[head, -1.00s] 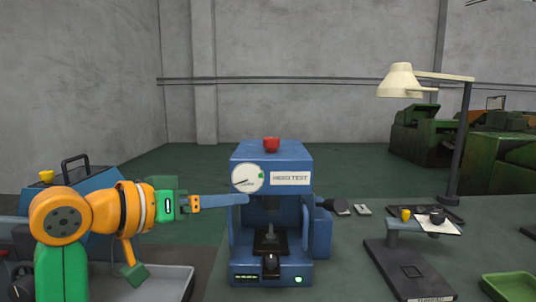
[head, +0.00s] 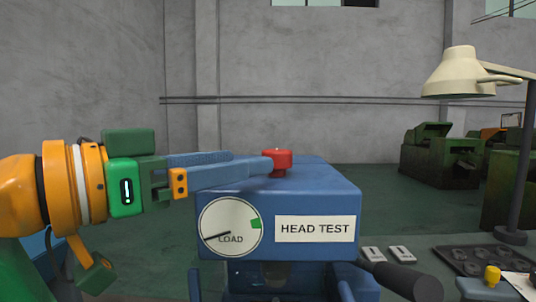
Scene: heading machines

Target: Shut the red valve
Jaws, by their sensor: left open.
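The red valve (head: 282,158) is a small red knob on a short stem on top of the blue machine (head: 325,187), which is labelled HEAD TEST. A round LOAD dial on the machine's front has a dark needle pointing to the lower left and a green patch at its right. My left gripper (head: 267,161) comes in from the left with long blue-grey fingers, open. Its near fingertip is at the valve's left side. The far finger is partly hidden, so I cannot tell whether the fingers are around the valve or touch it.
A dark-handled lever (head: 415,284) sticks out at the machine's right. A cream lamp (head: 463,75) leans in at the right. A dark tray (head: 490,260) and a yellow piece (head: 492,276) lie on the bench. Green machines (head: 440,160) stand far behind. The space above the valve is clear.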

